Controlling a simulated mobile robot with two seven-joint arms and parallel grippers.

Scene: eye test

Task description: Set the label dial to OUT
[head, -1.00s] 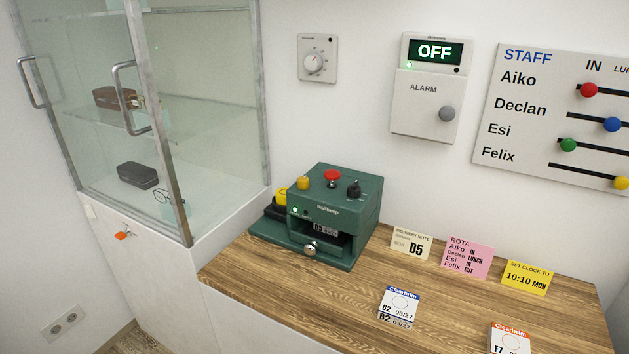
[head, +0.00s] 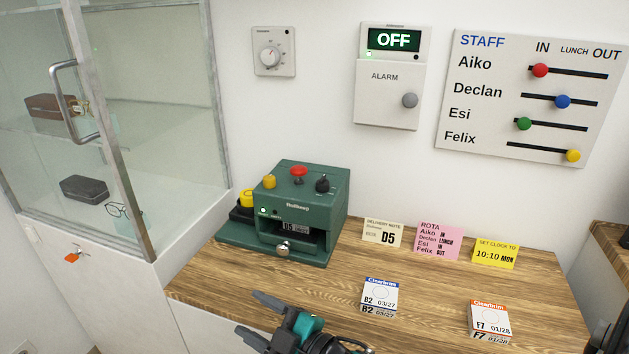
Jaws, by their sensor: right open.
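A green label machine (head: 335,215) stands at the left of the wooden counter. On top it has a yellow knob (head: 269,181), a red mushroom button (head: 299,172) and a black knob (head: 322,186). I cannot tell which is the label dial, and no OUT mark is readable on the machine. Its front slot shows a D5 label (head: 295,227) above a silver knob (head: 283,249). My right gripper (head: 249,312) is open and empty at the bottom edge, in front of the machine and apart from it, fingers pointing left. My left gripper is not in view.
A round wall dial (head: 270,56), an alarm box (head: 387,98) reading OFF and a staff slider board (head: 500,137) hang behind. Three note cards, including the delivery note (head: 382,232), and two boxes (head: 380,294) (head: 488,318) stand on the counter. A glass cabinet (head: 170,110) is left.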

